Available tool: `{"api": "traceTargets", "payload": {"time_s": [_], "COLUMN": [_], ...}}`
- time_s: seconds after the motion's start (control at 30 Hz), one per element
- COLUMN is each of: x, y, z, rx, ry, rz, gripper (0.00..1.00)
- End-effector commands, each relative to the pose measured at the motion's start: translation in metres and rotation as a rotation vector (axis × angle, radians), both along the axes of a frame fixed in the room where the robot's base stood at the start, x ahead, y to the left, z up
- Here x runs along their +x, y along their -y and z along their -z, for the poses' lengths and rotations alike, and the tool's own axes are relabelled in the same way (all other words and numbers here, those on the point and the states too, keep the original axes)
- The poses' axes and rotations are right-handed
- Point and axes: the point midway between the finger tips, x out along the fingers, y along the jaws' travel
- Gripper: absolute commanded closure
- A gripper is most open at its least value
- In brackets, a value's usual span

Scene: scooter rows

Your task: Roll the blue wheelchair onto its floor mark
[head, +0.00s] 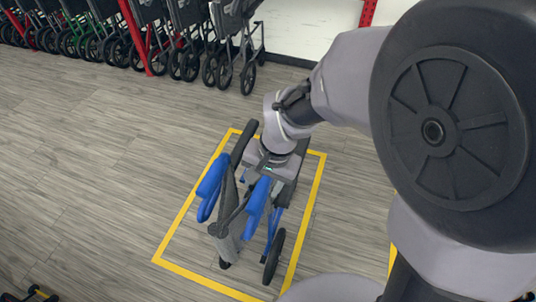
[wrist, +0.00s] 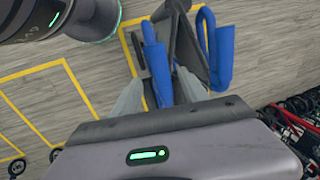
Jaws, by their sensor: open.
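The blue wheelchair (head: 258,205) looks folded narrow and stands upright over a yellow floor outline (head: 178,232). Most of it shows inside the outline in the head view; a dark part overlaps the far line, and I cannot tell whether it crosses it on the floor. My gripper (head: 272,172) is over the chair's far part, its fingers mostly hidden there.
A row of folded wheelchairs (head: 185,35) stands along the back wall by a red post (head: 135,35). Another yellow outline (wrist: 45,68) shows at left in the wrist view. Bare wood-look floor (head: 90,165) lies left of the blue wheelchair. My arm covers the right side.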

Motion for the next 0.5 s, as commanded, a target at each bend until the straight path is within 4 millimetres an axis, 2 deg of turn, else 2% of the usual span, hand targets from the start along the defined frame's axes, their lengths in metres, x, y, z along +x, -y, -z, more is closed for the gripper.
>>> {"api": "traceTargets", "payload": {"time_s": [0.03,0.2,0.33,0.5], "x": [0.0,-0.004,-0.005,-0.006], "y": [0.003,0.013,0.018,0.019], "z": [-0.025,-0.074,-0.095,-0.103], "rx": [0.001,0.001,0.0,0.0], "ry": [0.004,0.005,0.003,0.001], "rz": [0.002,0.0,0.001,-0.001], "gripper": [0.48,0.48,0.48,0.48]}}
